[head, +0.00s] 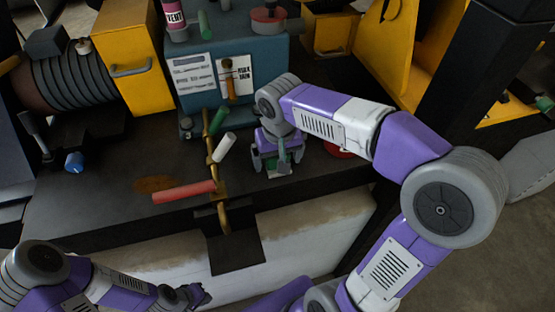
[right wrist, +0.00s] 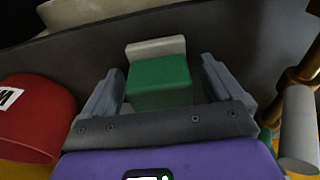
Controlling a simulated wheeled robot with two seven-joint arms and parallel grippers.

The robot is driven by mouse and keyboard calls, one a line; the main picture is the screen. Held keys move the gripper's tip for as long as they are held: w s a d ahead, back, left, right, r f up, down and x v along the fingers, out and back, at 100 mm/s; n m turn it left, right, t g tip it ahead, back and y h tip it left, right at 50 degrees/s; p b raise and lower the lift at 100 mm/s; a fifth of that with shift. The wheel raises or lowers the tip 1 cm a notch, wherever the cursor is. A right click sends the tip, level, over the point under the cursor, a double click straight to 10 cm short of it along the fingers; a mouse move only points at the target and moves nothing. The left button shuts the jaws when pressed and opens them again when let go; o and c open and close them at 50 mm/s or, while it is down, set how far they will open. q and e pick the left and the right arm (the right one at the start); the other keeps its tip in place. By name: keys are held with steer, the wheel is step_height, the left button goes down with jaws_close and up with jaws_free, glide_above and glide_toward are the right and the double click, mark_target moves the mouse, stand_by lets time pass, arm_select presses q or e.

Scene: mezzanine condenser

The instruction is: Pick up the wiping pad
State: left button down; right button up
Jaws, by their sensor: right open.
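The wiping pad, a green block with a pale grey-white strip along one side, lies between the fingers of my right gripper in the right wrist view (right wrist: 160,82). My right gripper (right wrist: 162,78) is open, with a finger on each side of the pad and a gap showing at both. In the head view my right gripper (head: 277,163) points down at the dark bench top and mostly hides the pad. My left gripper (head: 194,296) is low at the bottom left, in front of the bench and away from the pad; its jaws are too small to judge.
A brass pipe (head: 209,133) with a white handle (head: 223,147) and a red handle (head: 184,192) stands left of my right gripper. A red object (right wrist: 36,112) is close on its other side. A blue-grey box (head: 262,70) and yellow cabinet (head: 126,54) stand behind.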

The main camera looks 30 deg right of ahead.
steer(key=c, duration=1.3)
step_height(320, 180, up, 10)
steer(key=shift+r+p, duration=0.1)
steer(key=shift+p, duration=0.7)
steer(key=o, duration=0.6)
steer(key=c, duration=0.3)
